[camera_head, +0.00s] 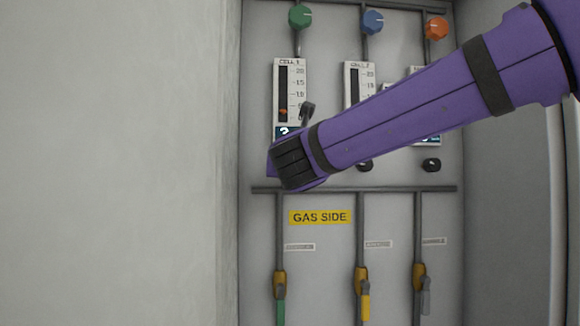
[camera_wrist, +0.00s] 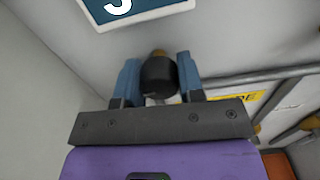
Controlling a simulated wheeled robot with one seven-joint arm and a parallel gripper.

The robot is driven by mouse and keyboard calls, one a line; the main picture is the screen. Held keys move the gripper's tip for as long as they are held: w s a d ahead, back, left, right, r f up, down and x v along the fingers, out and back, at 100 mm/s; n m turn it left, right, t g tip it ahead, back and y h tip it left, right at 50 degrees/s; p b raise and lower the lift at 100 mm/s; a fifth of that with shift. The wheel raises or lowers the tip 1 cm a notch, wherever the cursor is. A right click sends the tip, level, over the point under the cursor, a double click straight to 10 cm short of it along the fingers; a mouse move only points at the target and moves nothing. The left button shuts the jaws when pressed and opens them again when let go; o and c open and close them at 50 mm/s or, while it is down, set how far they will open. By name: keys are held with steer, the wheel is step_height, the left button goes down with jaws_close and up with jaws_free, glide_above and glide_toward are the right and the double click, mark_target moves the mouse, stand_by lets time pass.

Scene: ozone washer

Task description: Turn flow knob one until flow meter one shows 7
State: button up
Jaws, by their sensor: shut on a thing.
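The black flow knob one (camera_wrist: 158,78) sits on the panel between the two blue fingers of my gripper (camera_wrist: 157,66), which is shut on it. In the head view my wrist covers the knob and the fingers. Flow meter one (camera_head: 298,100) is the left meter, labelled CELL 1, with an orange float (camera_head: 283,111) low in its tube. Its blue display (camera_head: 281,132) is partly covered by my arm. The display also shows at the top of the wrist view (camera_wrist: 97,14), with only the lower part of a white digit in frame, so I cannot read it for certain.
A second meter (camera_head: 352,85) stands to the right, and a third is mostly behind my arm. Another black knob (camera_head: 431,165) shows at the right. Green (camera_head: 300,16), blue (camera_head: 372,21) and orange (camera_head: 436,28) knobs are above. Pipes with valves run below the yellow GAS SIDE label (camera_head: 320,217).

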steer(key=m, duration=0.6)
steer(key=shift+m, duration=0.3)
steer(key=m, duration=0.5)
steer(key=shift+a+m, duration=0.1)
steer(key=shift+m, duration=0.3)
steer(key=o, duration=0.9)
steer(key=s, duration=1.1)
